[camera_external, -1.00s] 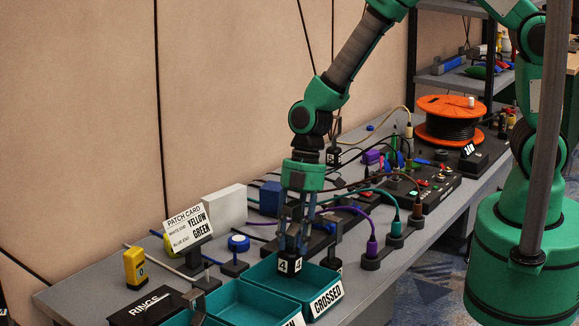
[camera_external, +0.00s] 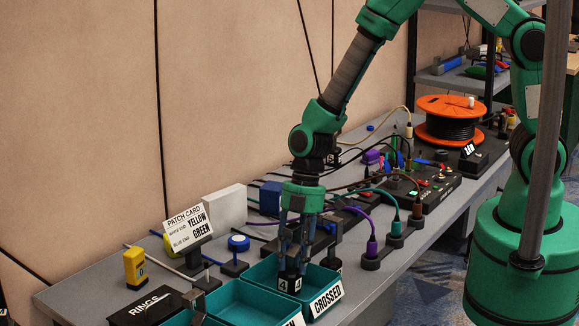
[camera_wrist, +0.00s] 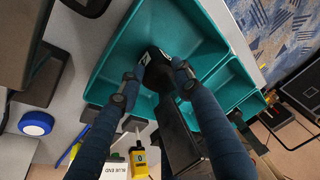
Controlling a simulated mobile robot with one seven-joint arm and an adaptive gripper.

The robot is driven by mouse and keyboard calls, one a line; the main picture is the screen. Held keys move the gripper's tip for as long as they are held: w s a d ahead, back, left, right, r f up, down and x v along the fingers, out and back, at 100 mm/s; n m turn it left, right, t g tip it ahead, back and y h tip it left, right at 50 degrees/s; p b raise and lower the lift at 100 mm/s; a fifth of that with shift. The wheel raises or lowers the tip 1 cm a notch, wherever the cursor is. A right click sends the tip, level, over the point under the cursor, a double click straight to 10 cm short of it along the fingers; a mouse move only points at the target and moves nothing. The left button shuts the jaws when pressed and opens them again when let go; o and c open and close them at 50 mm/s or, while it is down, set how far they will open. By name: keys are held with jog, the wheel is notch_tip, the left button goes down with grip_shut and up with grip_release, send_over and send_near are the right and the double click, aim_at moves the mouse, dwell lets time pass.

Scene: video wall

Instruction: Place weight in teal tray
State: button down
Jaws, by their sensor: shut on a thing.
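My gripper (camera_external: 292,262) is shut on a small black weight (camera_external: 290,284) with white labels reading 4. It holds the weight down inside the teal tray (camera_external: 262,272) marked CROSSED. In the wrist view my gripper (camera_wrist: 153,84) has the dark weight (camera_wrist: 157,68) between its fingertips, over the floor of the teal tray (camera_wrist: 112,62). I cannot tell whether the weight touches the tray floor.
A second teal tray (camera_external: 242,300) adjoins on the left, with a black RINGS box (camera_external: 145,305) beyond. A purple plug (camera_external: 371,246) stands to the right. A blue button (camera_external: 238,243) and patch card (camera_external: 188,228) are behind.

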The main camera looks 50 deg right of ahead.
jog(key=shift+f, duration=0.7)
jog(key=c, duration=1.2)
grip_release()
jog(key=shift+f, duration=0.1)
jog(key=shift+o, duration=0.2)
jog(key=p+v, duration=0.2)
jog(key=v, duration=1)
